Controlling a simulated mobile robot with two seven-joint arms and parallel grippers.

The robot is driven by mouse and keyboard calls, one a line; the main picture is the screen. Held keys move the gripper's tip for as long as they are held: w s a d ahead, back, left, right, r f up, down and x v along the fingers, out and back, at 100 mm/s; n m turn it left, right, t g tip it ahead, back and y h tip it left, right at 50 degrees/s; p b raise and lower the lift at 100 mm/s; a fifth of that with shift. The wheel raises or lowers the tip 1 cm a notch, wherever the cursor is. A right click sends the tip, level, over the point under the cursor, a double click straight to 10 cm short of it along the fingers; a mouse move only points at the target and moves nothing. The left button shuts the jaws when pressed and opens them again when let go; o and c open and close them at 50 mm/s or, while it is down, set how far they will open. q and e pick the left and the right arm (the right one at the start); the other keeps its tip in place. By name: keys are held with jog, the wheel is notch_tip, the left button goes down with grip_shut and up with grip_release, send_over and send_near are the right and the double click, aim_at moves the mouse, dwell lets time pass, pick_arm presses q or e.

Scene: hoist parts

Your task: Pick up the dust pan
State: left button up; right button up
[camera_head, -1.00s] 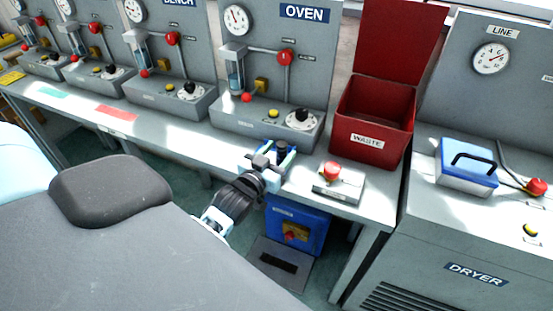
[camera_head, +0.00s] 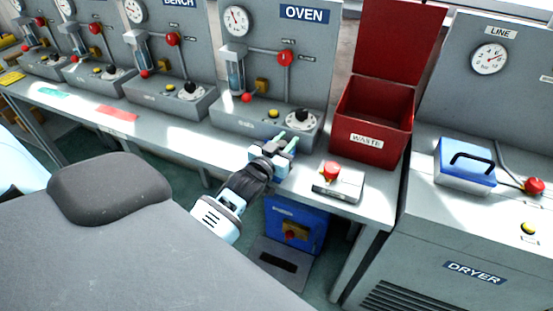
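I cannot make out a dust pan for certain in the head view. My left gripper (camera_head: 287,140) is over the bench top, just in front of the oven unit's base and below its black dial. My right gripper is not in view.
The bench (camera_head: 372,203) carries the oven unit (camera_head: 240,122), a red waste bin (camera_head: 372,122) and a red-button box (camera_head: 338,182). A blue-lidded box (camera_head: 466,165) sits on the dryer (camera_head: 470,235). A blue box (camera_head: 297,222) stands under the bench.

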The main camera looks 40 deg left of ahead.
pick_arm(q)
grip_shut()
jog(key=shift+r, duration=0.2)
jog(key=shift+r, duration=0.2)
jog(key=s+a+r+b, duration=0.1)
jog(key=s+a+r, duration=0.3)
jog(key=s+a, duration=0.7)
jog(key=shift+a+r, duration=0.15)
jog(key=shift+a, duration=0.15)
